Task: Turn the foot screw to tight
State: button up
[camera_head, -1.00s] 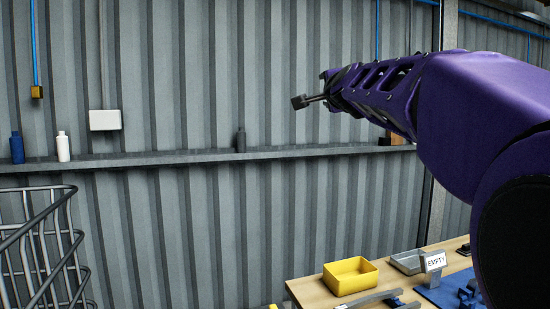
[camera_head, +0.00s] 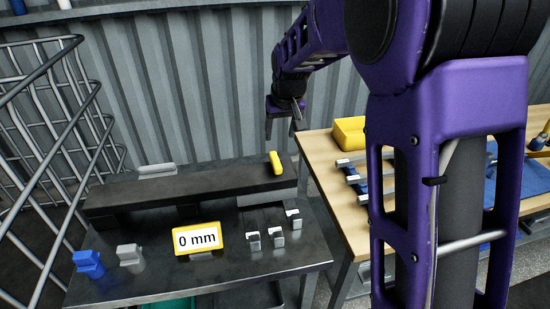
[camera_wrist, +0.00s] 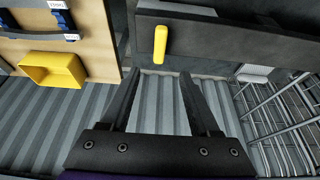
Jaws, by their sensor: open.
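A short yellow handle (camera_head: 275,163) stands out at the right end of a long dark beam (camera_head: 180,188) on the metal bench. It also shows in the wrist view (camera_wrist: 160,45), just beyond my fingertips. No part is clearly marked as the foot screw, and I cannot tell whether the yellow handle belongs to it. My gripper (camera_head: 282,125) points down above and behind the beam's right end. In the wrist view my gripper (camera_wrist: 160,75) is open and empty, its two dark fingers apart from the handle.
A "0 mm" sign (camera_head: 197,239), a blue block (camera_head: 88,262), a grey block (camera_head: 130,257) and small metal clamps (camera_head: 277,236) are on the bench. A wire rack (camera_head: 55,130) stands left. A wooden table (camera_head: 330,185) with a yellow bin (camera_head: 349,134) is at right.

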aim_at(275, 159)
jog(key=x, duration=1.5)
jog(key=shift+w+f+b, duration=0.15)
jog(key=shift+f+b, duration=0.05)
jog(key=shift+b, duration=0.2)
grip_shut()
